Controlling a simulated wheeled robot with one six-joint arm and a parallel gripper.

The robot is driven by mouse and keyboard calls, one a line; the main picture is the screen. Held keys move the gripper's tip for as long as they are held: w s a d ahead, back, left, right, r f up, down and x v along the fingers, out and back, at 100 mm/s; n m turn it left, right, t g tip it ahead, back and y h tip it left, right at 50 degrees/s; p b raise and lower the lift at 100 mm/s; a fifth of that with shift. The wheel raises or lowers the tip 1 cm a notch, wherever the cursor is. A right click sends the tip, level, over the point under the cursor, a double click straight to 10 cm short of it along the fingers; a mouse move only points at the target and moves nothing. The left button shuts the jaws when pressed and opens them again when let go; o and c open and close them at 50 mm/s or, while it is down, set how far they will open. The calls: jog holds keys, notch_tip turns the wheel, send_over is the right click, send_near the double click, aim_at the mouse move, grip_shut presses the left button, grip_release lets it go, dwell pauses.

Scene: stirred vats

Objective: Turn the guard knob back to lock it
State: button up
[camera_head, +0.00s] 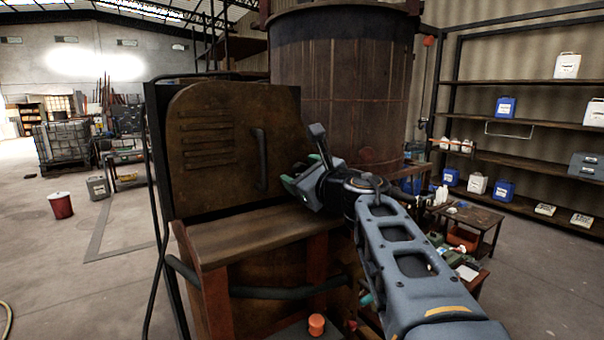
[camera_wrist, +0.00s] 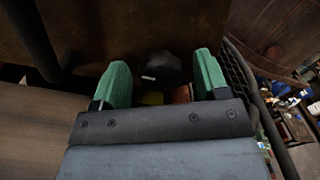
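The guard (camera_head: 215,125) is a rusty brown panel with slots and a dark upright handle (camera_head: 261,158), standing in front of the large vat. My gripper (camera_head: 302,174) is at the guard's lower right edge. In the wrist view, my gripper (camera_wrist: 162,82) has its two green fingers spread wide. A dark round knob (camera_wrist: 160,66) with a small white mark lies between the fingertips, with a gap on each side. The knob is hidden behind my gripper in the head view. The handle also shows in the wrist view (camera_wrist: 35,45), left of the fingers.
A brown ledge (camera_head: 250,230) juts out below the guard. An orange knob (camera_head: 316,324) sits lower down in front. The tall rusty vat (camera_head: 340,85) rises behind. A cluttered low table (camera_head: 478,215) and shelves (camera_head: 540,150) stand at right. The floor at left is mostly open.

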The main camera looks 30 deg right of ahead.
jog(key=c, duration=0.9)
jog(key=shift+c, duration=0.2)
jog(key=shift+m, duration=0.3)
jog(key=m+p, duration=0.1)
jog(key=m, duration=0.2)
jog(key=shift+m, duration=0.4)
jog(key=m+p, duration=0.1)
jog(key=m, duration=0.3)
jog(key=shift+m, duration=0.3)
jog(key=m+p, duration=0.1)
jog(key=m, duration=0.7)
jog(key=shift+f+p, duration=0.1)
jog(key=shift+p, duration=0.2)
jog(key=shift+m, duration=0.5)
